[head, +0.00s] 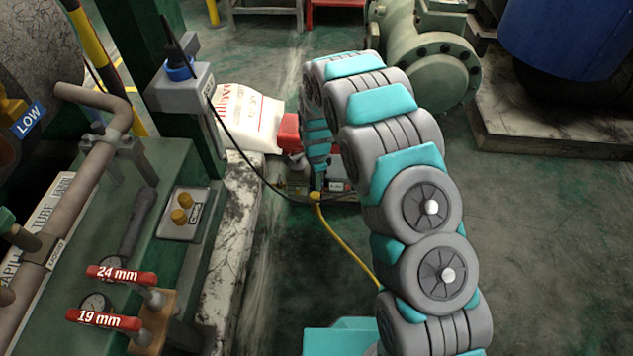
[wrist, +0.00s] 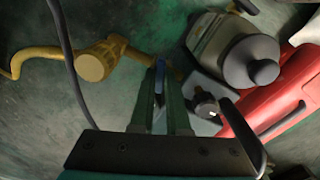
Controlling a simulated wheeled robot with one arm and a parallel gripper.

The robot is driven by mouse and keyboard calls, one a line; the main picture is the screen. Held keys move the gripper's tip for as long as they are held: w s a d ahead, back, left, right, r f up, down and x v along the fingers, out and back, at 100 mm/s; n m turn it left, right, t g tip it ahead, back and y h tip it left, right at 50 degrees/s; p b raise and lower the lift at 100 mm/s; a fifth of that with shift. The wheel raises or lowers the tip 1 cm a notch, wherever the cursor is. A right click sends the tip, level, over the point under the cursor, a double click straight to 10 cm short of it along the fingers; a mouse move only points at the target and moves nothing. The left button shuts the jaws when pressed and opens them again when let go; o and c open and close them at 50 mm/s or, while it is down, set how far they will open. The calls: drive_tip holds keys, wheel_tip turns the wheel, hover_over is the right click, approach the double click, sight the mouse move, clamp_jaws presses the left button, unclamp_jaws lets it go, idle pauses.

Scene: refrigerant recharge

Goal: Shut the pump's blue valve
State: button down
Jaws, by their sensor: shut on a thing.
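In the wrist view my gripper (wrist: 160,72) points away from the camera, its two fingers close together. A thin blue piece (wrist: 159,82), which looks like the handle of the blue valve, shows between the fingers; the valve body is mostly hidden behind them. The red pump (wrist: 262,112) lies to the right, with a grey body and a dark round cap (wrist: 252,62). In the head view my gripper (head: 316,190) reaches down to the pump (head: 290,132), which my arm partly hides. The blue valve cannot be made out there.
A yellow hose (head: 345,238) runs from beside the gripper across the floor; its yellow fitting (wrist: 100,60) is left of the fingers. A black cable (wrist: 66,50) passes close by. A white sack (head: 248,118) and a green bench (head: 165,240) stand left of the pump.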

drive_tip(key=shift+m, duration=0.9)
drive_tip(key=shift+m+b, duration=0.35)
drive_tip(key=shift+m, duration=0.75)
drive_tip(key=c, duration=0.8)
unclamp_jaws()
drive_tip(key=shift+r, duration=0.15)
wheel_tip(320, 180, up, 9)
drive_tip(key=p, duration=0.1)
drive_tip(key=shift+p, duration=0.35)
